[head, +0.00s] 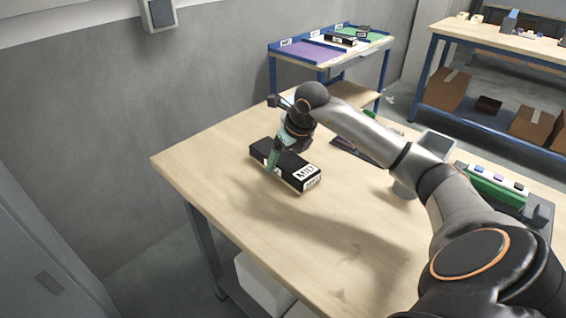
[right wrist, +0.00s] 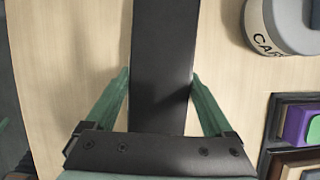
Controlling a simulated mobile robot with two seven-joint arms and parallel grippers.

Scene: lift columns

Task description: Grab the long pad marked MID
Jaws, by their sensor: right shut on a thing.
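The long black pad marked MID (head: 306,175) lies on the wooden table (head: 330,240), its white label facing the near right end. My right gripper (head: 275,160) reaches down over the pad's far left part with its green fingers. In the right wrist view the dark pad (right wrist: 165,40) runs between the two fingers, one on each side, and my right gripper (right wrist: 161,78) is shut on it. The pad appears to rest on the tabletop; I cannot tell any small gap. My left gripper is not in view.
A round container with a partly visible label (right wrist: 258,28) and a dark tray (right wrist: 268,140) with coloured pieces stand right of the pad. A green holder (head: 490,187) sits at the table's right. A blue-framed bench (head: 322,62) with purple and green areas stands behind. The table's front is clear.

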